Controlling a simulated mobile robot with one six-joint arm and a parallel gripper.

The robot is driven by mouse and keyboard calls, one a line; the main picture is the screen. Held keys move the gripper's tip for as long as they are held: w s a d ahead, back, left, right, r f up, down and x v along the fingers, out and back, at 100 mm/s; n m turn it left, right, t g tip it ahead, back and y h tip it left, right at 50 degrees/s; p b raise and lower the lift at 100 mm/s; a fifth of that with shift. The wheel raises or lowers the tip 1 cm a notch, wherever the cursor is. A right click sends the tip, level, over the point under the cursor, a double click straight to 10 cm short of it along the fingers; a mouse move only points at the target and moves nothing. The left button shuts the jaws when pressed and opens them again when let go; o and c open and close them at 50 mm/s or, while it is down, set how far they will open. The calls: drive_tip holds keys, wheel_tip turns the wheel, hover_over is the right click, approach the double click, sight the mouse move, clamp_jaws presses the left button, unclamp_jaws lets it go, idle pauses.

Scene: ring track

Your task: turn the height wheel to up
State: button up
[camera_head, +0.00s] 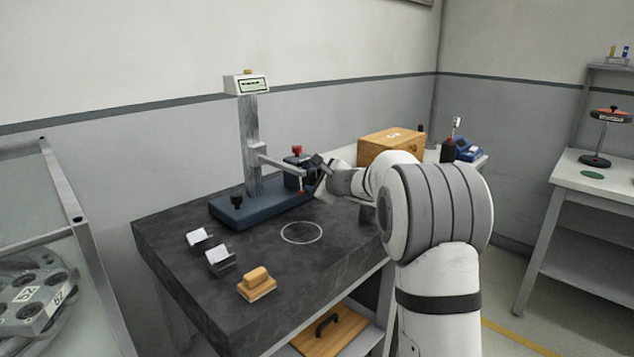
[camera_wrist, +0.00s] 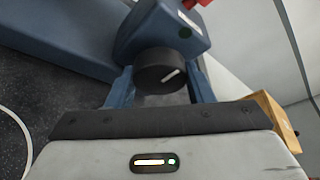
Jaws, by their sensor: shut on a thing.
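The height wheel (camera_wrist: 155,78) is a black round knob with a white line on its face, on a dark blue block (camera_wrist: 165,35) with a green dot. The white line slants towards the upper right in the wrist view. My gripper (camera_wrist: 161,82) has its two blue fingers on either side of the wheel and is shut on it. In the head view my gripper (camera_head: 318,178) is at the right side of the gauge stand (camera_head: 250,145), and it hides the wheel there.
A wooden box (camera_head: 390,147) stands behind my arm.

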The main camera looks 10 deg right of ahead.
drive_tip(key=o, duration=1)
drive_tip(key=shift+c, duration=0.2)
drive_tip(key=v, duration=0.7)
drive_tip(key=shift+s+d+r, duration=0.1)
drive_tip(key=shift+s+d, duration=0.05)
drive_tip(key=shift+s, duration=0.15)
